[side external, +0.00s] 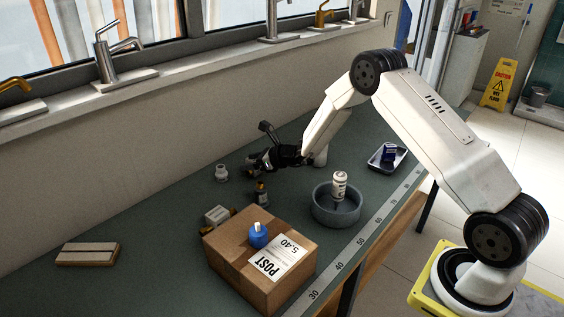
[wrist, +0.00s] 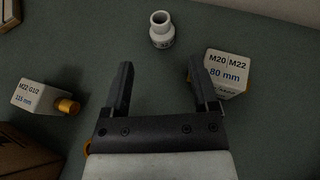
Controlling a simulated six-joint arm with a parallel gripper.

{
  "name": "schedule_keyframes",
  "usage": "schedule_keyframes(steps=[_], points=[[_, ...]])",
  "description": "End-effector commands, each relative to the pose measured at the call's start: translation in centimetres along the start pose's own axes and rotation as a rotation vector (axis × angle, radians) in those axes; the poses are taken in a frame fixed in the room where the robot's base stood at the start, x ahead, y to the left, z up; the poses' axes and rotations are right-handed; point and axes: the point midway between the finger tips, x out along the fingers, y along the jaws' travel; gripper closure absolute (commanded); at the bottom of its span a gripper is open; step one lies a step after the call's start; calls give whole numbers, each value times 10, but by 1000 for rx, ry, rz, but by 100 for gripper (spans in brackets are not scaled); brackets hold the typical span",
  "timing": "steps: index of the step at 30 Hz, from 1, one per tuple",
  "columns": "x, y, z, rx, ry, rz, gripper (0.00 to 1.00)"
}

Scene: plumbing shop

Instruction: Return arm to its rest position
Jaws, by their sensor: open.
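My gripper (side external: 256,162) is at the end of my outstretched arm, above the green bench near the wall side. In the wrist view my gripper (wrist: 160,72) has its two fingers wide apart, with only bare bench between them. A white ribbed fitting (wrist: 161,29) stands beyond the fingertips, apart from them; it also shows in the side view (side external: 221,173). A white block marked M20 M22 80 mm (wrist: 228,72) is close to the right finger; I cannot tell whether they touch. A block marked M22 G1/2 (wrist: 42,97) with a brass end lies to the left.
A cardboard box (side external: 240,269) carries a blue item (side external: 258,236). A grey round bowl (side external: 337,213) holds a white bottle (side external: 339,186). A metal tray (side external: 374,161) holds a blue-and-white item (side external: 389,152). A wooden block (side external: 88,254) lies far left. The bench between it and the box is clear.

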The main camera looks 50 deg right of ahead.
Motion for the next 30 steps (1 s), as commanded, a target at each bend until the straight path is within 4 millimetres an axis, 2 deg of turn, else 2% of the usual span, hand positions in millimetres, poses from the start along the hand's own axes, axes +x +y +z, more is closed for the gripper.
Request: schedule_keyframes(steps=[15, 20, 26, 30], points=[[0, 0, 0, -1, 0, 0, 24], [-2, 7, 2, -27, 15, 18, 24], [-15, 37, 10, -153, 82, 99, 24], [-34, 71, 15, -309, 157, 194, 24]])
